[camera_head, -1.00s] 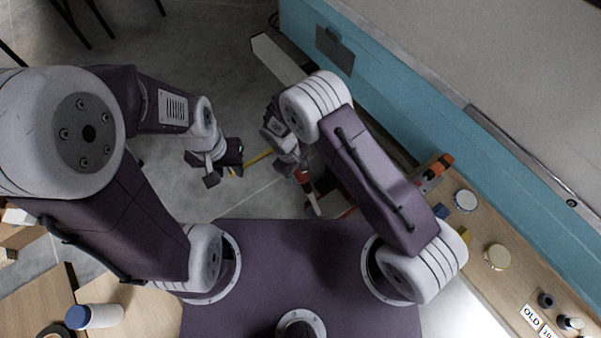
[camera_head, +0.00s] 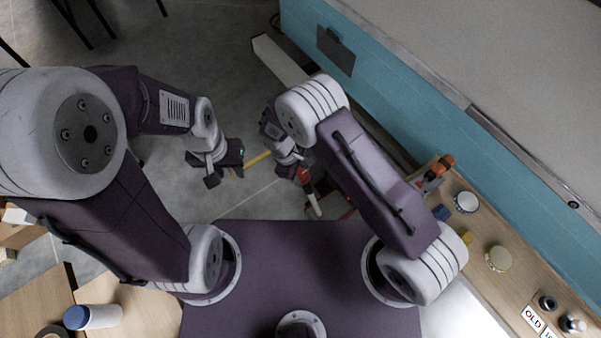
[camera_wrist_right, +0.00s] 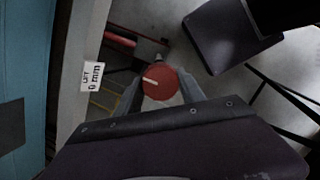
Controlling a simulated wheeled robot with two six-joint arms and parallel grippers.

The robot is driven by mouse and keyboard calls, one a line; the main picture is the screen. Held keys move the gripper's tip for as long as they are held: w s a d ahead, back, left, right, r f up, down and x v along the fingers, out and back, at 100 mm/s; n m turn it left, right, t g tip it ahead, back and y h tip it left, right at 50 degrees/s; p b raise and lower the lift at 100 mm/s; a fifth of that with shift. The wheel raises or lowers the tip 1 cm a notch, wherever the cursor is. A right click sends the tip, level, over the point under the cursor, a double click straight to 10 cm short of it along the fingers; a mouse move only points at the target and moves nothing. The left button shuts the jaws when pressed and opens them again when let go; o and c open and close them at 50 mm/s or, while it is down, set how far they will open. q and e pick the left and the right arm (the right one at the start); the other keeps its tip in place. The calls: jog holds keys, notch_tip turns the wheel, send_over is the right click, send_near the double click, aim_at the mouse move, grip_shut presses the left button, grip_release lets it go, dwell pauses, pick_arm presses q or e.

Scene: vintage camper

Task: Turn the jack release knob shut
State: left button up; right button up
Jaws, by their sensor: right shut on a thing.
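The jack release knob (camera_wrist_right: 161,83) is a round red knob with a pale pointer line, in the middle of the right wrist view. The line runs slantwise, nearly level. My right gripper (camera_wrist_right: 160,92) is shut on the knob, one finger on each side of it. In the head view the right gripper (camera_head: 301,172) is low, beside the red jack parts (camera_head: 312,204). The knob itself is hard to make out there. My left gripper (camera_head: 226,174) hangs over the floor to the left, apart from the jack; its jaws are too small to judge.
A tag reading "LIFT 0 mm" (camera_wrist_right: 93,76) is on the pale sill in the right wrist view. The teal camper side (camera_head: 400,95) runs along the right. A wooden bench (camera_head: 480,235) with jars and tools stands at the right. The floor (camera_head: 215,60) behind the grippers is open.

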jog(key=o, duration=1.4)
jog(key=shift+c, duration=0.2)
jog(key=b+v, duration=0.1)
jog(key=v, duration=0.8)
